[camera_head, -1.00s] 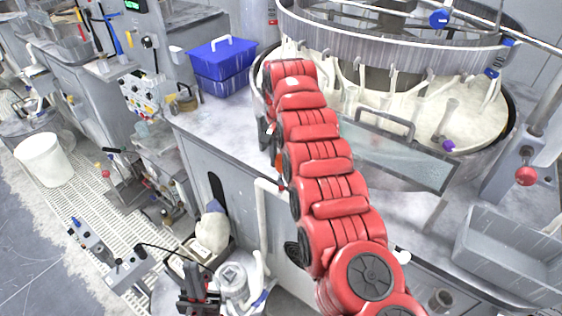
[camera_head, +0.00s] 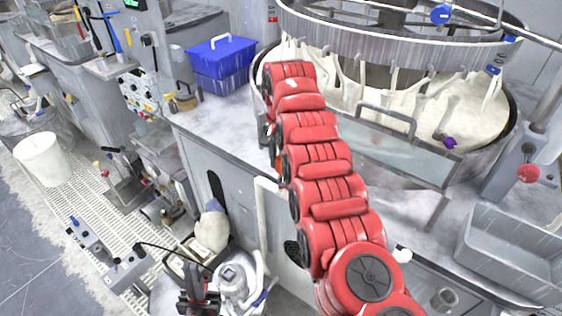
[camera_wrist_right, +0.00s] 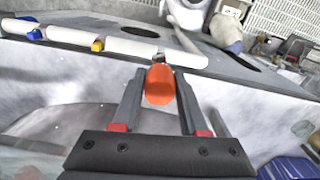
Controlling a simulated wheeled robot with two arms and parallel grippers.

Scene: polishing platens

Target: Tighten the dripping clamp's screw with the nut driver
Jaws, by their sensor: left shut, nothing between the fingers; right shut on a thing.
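My right gripper (camera_wrist_right: 160,80) is shut on an orange handle (camera_wrist_right: 160,86), which looks like the nut driver's. The handle's far end and any shaft are hidden. In the head view my red right arm covers most of that gripper; a small orange patch (camera_head: 279,160) shows beside the arm at the cabinet front. White pipe pieces (camera_wrist_right: 128,43) with blue and yellow parts run just beyond the handle in the right wrist view. I cannot make out a dripping clamp or its screw. My left gripper (camera_head: 198,280) is shut and empty at the bottom, near a white pump-like unit (camera_head: 236,281).
A round polishing machine (camera_head: 400,38) with a milky basin stands behind my right arm. A blue box (camera_head: 222,62) sits on the counter. A grey bin (camera_head: 515,250) is at right, a white bucket (camera_head: 42,158) at left. A white pipe (camera_head: 264,205) runs down the cabinet front.

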